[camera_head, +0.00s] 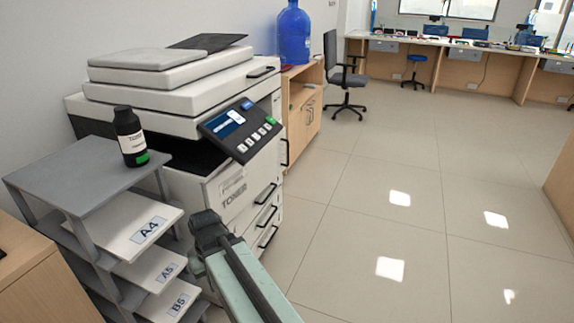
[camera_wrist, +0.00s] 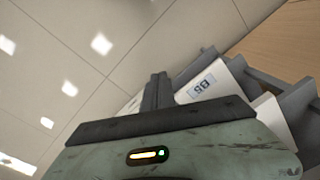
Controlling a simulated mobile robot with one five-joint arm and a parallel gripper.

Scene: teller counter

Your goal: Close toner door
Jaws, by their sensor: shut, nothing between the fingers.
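The white printer (camera_head: 180,85) stands against the wall at the left in the head view. Its front panel marked TONER (camera_head: 228,180) is below the control panel, with drawers under it; I cannot tell how far this door stands out from the body. My gripper (camera_head: 208,230) is in front of the printer's lower left, near the paper shelf, and covers part of the front. In the wrist view my gripper's dark fingers (camera_wrist: 157,91) are together with nothing between them. The door does not show clearly there.
A grey shelf (camera_head: 75,180) with A4, A5 and B5 trays stands left of the printer, a black toner bottle (camera_head: 129,138) on top. The B5 tray (camera_wrist: 203,84) is near the fingers in the wrist view. Open floor (camera_head: 400,210) lies to the right.

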